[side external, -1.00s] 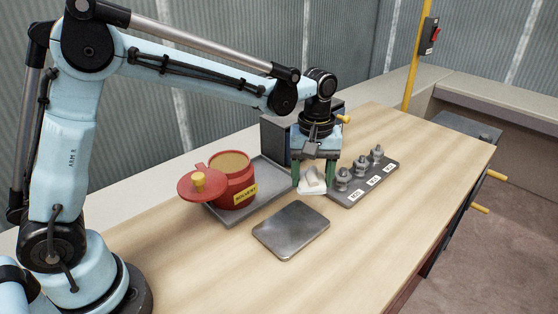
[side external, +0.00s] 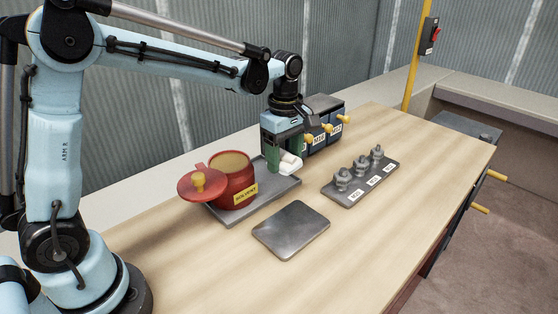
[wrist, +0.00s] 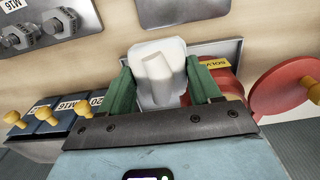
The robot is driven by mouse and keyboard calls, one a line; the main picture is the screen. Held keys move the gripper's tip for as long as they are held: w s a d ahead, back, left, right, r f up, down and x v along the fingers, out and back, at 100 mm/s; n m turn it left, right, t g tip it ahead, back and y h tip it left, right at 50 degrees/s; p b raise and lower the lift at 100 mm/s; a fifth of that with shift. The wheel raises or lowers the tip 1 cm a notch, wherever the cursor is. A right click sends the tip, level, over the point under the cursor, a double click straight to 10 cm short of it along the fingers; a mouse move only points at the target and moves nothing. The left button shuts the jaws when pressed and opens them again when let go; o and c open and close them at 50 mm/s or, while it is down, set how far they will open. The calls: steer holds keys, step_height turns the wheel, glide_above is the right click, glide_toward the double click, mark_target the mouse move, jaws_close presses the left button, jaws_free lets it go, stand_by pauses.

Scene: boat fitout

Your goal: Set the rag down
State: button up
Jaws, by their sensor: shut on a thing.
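The white rag (side external: 290,163) is a small folded bundle held between the green fingers of my gripper (side external: 280,160). In the wrist view the rag (wrist: 157,72) sits between the two fingers of my gripper (wrist: 160,80). It is over the right end of the grey metal tray (side external: 268,205) that holds the red solvent can (side external: 233,180). I cannot tell whether the rag touches the tray.
The can's open red lid (side external: 200,186) leans out to the left. A flat metal plate (side external: 291,230) lies in front. A rack of bolts (side external: 360,182) stands to the right. Labelled bins with yellow knobs (side external: 322,128) stand behind. The bench front is clear.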

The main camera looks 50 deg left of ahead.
glide_above(266, 177)
step_height(266, 177, down, 7)
steer(key=shift+w+r, duration=0.1)
steer(key=shift+r, duration=0.1)
steer(key=shift+f, duration=2.05)
steer(key=shift+f, duration=0.1)
steer(key=o, duration=0.7)
steer(key=shift+o, duration=0.2)
step_height(266, 177, up, 11)
steer(key=s+d+r+m+t, duration=0.3)
steer(key=s+d+r+m, duration=0.3)
steer(key=s+m, duration=0.2)
steer(key=s+d+f+m+t, duration=0.3)
steer(key=s+d+m+t, duration=0.1)
steer(key=s+m, duration=0.5)
steer(key=shift+s+d+f+m, duration=0.2)
steer(key=shift+f+m, duration=0.1)
steer(key=shift+m, duration=0.2)
